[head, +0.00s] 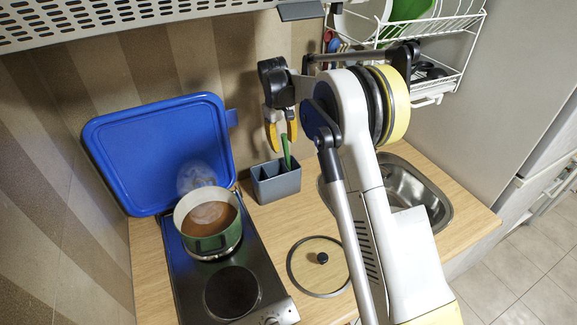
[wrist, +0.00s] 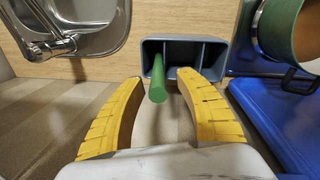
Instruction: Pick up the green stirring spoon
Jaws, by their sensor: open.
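The green stirring spoon (head: 285,150) stands in a grey divided holder (head: 277,185) on the wooden counter. Only its green handle shows, and its lower end is hidden in the holder. In the wrist view the handle (wrist: 157,80) rises from the left compartment of the holder (wrist: 213,42) and points toward the camera. My gripper (head: 281,142) is above the holder with yellow fingers pointing down. In the wrist view the fingers (wrist: 161,84) are apart, with the handle's end between their tips, nearer the left one. I cannot tell whether they touch it.
A steaming green pot (head: 208,238) of brown liquid stands on the hob (head: 257,274), left of the holder. A blue lid panel (head: 150,150) leans on the wall. A glass lid (head: 303,282) lies on the counter. A sink (head: 395,180) and dish rack (head: 452,38) are at right.

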